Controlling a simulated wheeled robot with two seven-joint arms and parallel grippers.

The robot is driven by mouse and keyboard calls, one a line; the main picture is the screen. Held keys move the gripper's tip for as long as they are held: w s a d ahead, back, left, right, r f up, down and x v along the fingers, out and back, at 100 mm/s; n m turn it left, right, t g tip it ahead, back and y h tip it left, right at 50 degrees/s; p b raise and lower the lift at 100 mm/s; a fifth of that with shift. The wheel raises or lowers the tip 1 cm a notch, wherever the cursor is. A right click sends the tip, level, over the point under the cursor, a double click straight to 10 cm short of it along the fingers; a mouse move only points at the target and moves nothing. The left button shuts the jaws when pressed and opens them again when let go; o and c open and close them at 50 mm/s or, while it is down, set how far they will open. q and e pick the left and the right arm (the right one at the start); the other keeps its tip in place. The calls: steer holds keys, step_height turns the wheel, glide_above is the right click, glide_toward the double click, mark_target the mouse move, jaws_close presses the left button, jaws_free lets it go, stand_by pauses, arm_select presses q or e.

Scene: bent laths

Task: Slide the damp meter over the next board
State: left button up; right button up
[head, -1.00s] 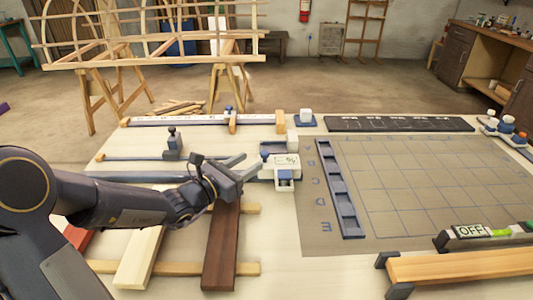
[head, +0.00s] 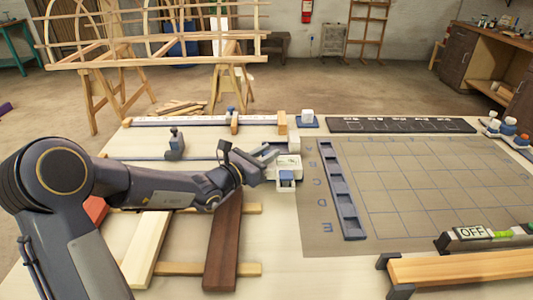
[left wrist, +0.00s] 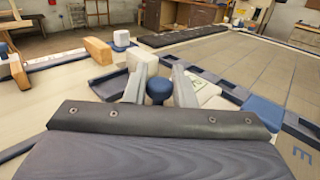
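The damp meter (head: 289,163) is a pale box with a % display, just left of the grey gridded mat in the head view. In the left wrist view its blue round knob (left wrist: 158,90) stands between my fingertips, and part of its white body (left wrist: 207,92) shows behind the right finger. My left gripper (head: 270,156) is at the meter's left side, its fingers spread on either side of the knob; I cannot tell whether they touch it. The dark brown board (head: 223,240), the pale board (head: 147,245) and a red board (head: 96,209) lie below my arm. My right gripper is out of view.
A long rail with stops (head: 190,121) runs along the back. The gridded mat (head: 420,185) has a slotted dark strip (head: 341,195) on its left edge. A wooden beam (head: 460,267) and an OFF sign (head: 472,232) stand at front right.

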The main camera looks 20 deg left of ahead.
arm_select(q)
jaws_close()
steer(key=s+a+p, duration=0.1)
steer(key=a, duration=0.3)
steer(key=s+a+p, duration=0.1)
steer(key=a, duration=0.3)
steer(key=s+a+p, duration=0.1)
steer(key=a, duration=0.3)
steer(key=shift+s+a+r, duration=0.1)
steer(key=shift+s+a, duration=0.2)
steer(key=shift+a, duration=0.05)
steer(key=shift+s+a, duration=0.15)
steer(key=shift+a, duration=0.3)
steer(key=o, duration=0.6)
jaws_free()
steer(key=shift+v, duration=3.85)
steer(key=shift+s, duration=0.1)
